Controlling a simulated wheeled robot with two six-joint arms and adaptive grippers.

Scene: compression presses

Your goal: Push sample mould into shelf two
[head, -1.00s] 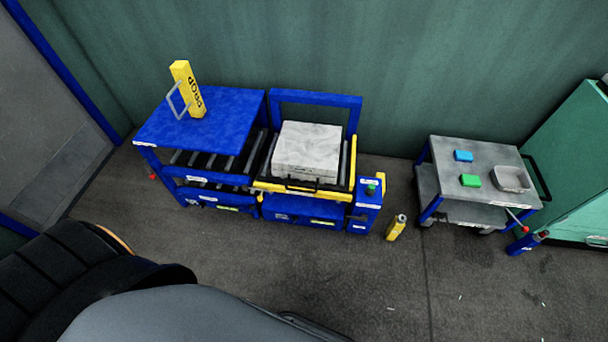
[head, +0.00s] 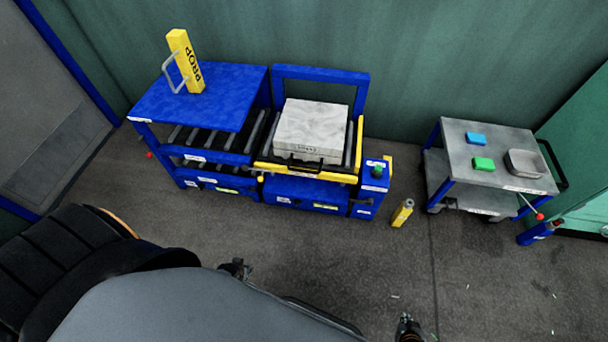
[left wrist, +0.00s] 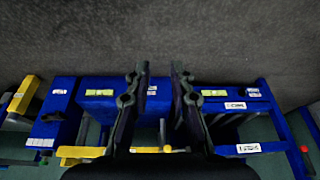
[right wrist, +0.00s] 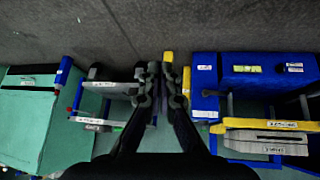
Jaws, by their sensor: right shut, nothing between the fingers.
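The sample mould is a pale grey block (head: 312,125) on the yellow-edged roller platform (head: 262,168) of the blue press, with a black handle at its front. It also shows in the right wrist view (right wrist: 270,137). The blue shelf rack (head: 205,95) with roller levels stands directly left of it; its shelf numbers are too small to read. My left gripper (head: 236,268) is at the bottom of the head view, and is open and empty in the left wrist view (left wrist: 157,72). My right gripper (head: 408,328) is low, right of centre, shut and empty in the right wrist view (right wrist: 160,70). Both are apart from the mould.
A yellow prop (head: 184,62) stands on the rack top. A small yellow bottle-like object (head: 402,212) stands on the floor beside the press's control post (head: 373,180). A grey cart (head: 510,135) holds blue and green blocks and a tray. Floor before the press is clear.

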